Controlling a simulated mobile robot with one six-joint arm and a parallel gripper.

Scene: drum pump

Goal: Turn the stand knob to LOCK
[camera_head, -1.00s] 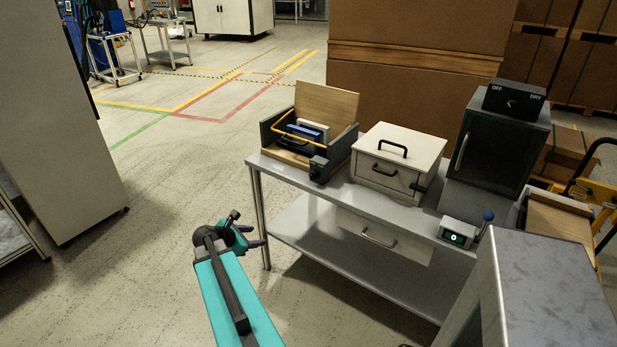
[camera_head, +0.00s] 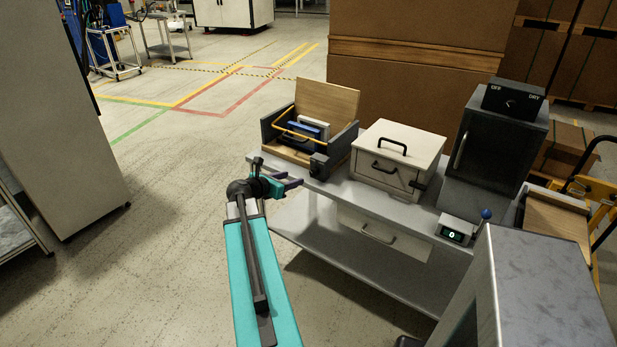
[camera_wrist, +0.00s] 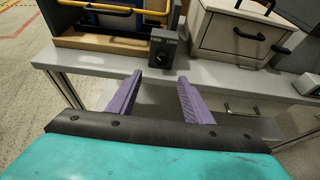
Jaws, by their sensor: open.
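The stand knob appears to be the round dark knob on the small dark block (camera_head: 318,167) at the front right corner of the wooden-bottomed stand (camera_head: 350,138). In the wrist view the knob block (camera_wrist: 165,47) faces me, just beyond and between my fingers; its lettering is too small to read. My gripper (camera_head: 293,183) is open and empty, in front of the table edge and apart from the knob. Its two purple fingers also show in the wrist view (camera_wrist: 158,98), pointing toward the block.
A white box with black handles (camera_head: 398,160) stands right of the stand on the grey table (camera_head: 345,192). Further right are a dark cabinet marked OFF and DRY (camera_head: 490,150) and a small display box with a lever (camera_head: 455,229).

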